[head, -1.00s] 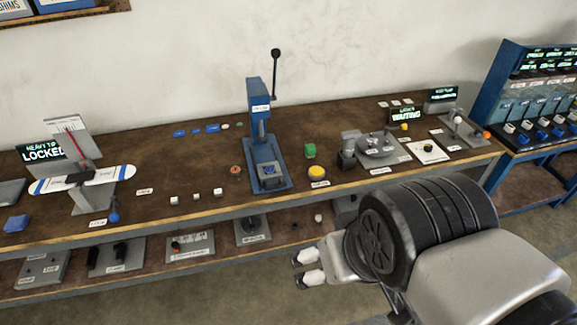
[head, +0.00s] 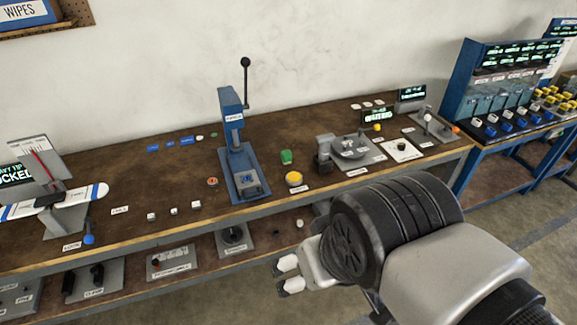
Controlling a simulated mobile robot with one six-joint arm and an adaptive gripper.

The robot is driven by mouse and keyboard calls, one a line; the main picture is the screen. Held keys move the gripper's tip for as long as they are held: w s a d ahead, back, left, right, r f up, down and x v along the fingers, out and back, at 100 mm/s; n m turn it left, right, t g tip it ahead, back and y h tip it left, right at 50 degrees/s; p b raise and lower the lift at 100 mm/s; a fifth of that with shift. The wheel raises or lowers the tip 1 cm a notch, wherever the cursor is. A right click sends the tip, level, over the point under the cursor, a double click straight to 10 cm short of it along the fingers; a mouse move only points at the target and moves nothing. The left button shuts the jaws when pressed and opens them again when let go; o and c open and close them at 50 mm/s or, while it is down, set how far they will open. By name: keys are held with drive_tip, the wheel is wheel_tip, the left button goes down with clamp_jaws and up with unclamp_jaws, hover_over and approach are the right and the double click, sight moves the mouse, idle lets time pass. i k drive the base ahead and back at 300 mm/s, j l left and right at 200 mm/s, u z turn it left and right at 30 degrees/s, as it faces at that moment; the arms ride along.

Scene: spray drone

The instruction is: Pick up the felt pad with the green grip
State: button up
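A small green block (head: 286,157) stands on the brown workbench (head: 330,122), right of the blue press; it looks like the green grip. Any felt under it is too small to make out. My gripper (head: 284,275) is in front of the bench, low and nearer to me than the green block. Its two pale fingertips are apart with nothing between them.
The blue press (head: 236,150) with a tall lever stands left of the green block. A yellow button (head: 294,178) is in front of it, and a grey round fixture (head: 348,147) is to the right. The lower shelf (head: 130,285) holds several grey plates.

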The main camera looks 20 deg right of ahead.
sight(286, 155)
drive_tip(key=z, duration=0.25)
drive_tip(key=i+j+z, duration=0.3)
drive_tip(key=z, duration=0.2)
drive_tip(key=i+j+z, duration=0.65)
drive_tip(key=j+z, duration=0.35)
drive_tip(key=i+j, duration=0.1)
drive_tip(key=j, duration=0.3)
